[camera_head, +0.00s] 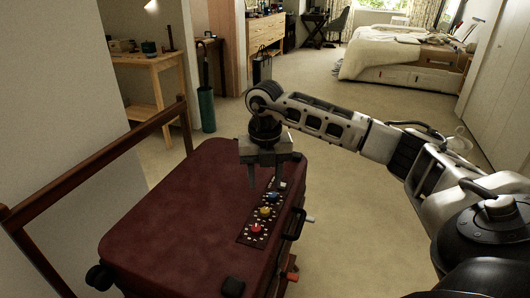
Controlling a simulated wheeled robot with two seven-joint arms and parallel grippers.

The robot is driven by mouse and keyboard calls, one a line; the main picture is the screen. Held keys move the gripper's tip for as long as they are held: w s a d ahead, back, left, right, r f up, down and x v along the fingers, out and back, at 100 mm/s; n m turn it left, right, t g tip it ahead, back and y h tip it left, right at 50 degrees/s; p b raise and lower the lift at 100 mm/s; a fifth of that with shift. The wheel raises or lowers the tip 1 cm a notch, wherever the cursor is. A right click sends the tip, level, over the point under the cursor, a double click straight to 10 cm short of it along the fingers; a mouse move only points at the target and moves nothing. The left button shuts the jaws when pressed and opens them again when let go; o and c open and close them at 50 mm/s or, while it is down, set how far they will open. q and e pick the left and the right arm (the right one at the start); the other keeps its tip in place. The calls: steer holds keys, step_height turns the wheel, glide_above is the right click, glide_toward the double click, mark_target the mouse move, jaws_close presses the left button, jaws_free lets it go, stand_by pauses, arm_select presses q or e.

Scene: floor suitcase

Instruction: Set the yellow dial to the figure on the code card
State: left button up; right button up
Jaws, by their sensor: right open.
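The yellow dial (265,211) sits in the middle of a dark panel (246,238) on top of the dark red suitcase (180,215). A blue dial (273,196) is just beyond it and a red dial (256,228) is on its near side. White marks ring the dials, too small to read. My right gripper (264,181) points down above the far end of the panel, open and empty, apart from the yellow dial. A small pale item (283,185) lies at the panel's far end; I cannot tell what it is. I cannot make out a code card. My left gripper is out of view.
A black handle (295,223) and a white lever (310,219) are on the suitcase's right side. A red latch (292,276) is lower. A brown wooden frame (95,178) stands along the left. Carpet (350,240) to the right is clear.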

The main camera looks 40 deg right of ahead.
step_height(320, 180, up, 7)
stand_by(0.3)
steer(key=shift+r, duration=0.1)
stand_by(0.4)
